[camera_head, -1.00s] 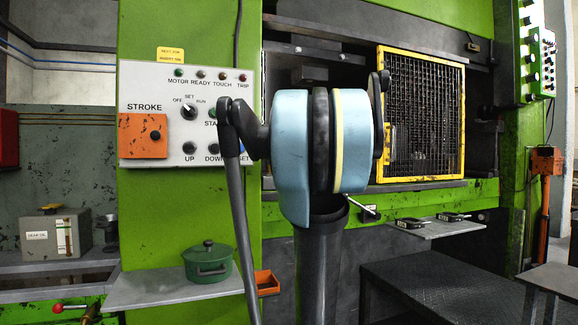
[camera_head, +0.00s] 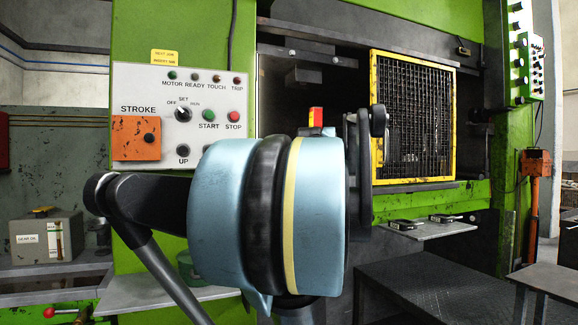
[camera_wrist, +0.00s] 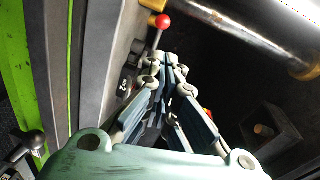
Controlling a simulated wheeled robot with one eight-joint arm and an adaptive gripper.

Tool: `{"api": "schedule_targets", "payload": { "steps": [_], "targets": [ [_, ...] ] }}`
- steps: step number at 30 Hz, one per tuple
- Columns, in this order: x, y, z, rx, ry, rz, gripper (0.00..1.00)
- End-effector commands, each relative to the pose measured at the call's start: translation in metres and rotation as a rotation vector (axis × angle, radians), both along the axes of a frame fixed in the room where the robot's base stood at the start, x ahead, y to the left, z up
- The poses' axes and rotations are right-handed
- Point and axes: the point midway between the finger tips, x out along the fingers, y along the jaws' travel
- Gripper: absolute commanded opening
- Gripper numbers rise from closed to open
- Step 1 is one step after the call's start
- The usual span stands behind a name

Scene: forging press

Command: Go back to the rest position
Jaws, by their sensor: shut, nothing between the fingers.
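My gripper (camera_wrist: 168,62) shows in the wrist view with its fingers drawn together and nothing between them. A red-knobbed lever (camera_wrist: 162,22) stands just beyond the fingertips; I cannot tell if they touch. In the head view my own blue arm joint fills the middle, and my gripper is out of sight. The press's control panel (camera_head: 150,85) is at the left, with an orange STROKE box (camera_head: 136,138) and green START and red STOP buttons. Part of its lower right is hidden by my arm.
A yellow-framed mesh guard (camera_head: 413,118) covers part of the press opening. A side shelf (camera_head: 440,229) holds small clamps. A green pot (camera_head: 188,268) is mostly hidden behind my arm. A grey box (camera_head: 45,238) stands left. A dark platform (camera_head: 440,285) lies at lower right.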

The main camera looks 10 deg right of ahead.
Motion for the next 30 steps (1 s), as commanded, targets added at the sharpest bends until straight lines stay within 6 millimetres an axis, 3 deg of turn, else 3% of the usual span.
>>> {"api": "schedule_targets", "payload": {
  "steps": [7, 11, 15, 21, 26, 30],
  "targets": [
    [-0.005, 0.007, -0.007, -0.016, 0.010, 0.019, 0.00],
    [-0.012, 0.033, -0.041, -0.099, 0.061, 0.107, 0.00],
    [-0.033, 0.072, -0.103, -0.240, 0.156, 0.254, 0.00],
    [-0.076, 0.114, -0.198, -0.447, 0.305, 0.461, 0.00],
    [-0.125, 0.132, -0.281, -0.627, 0.447, 0.628, 0.00],
    [-0.174, 0.132, -0.353, -0.786, 0.587, 0.763, 0.00]
  ]
}}
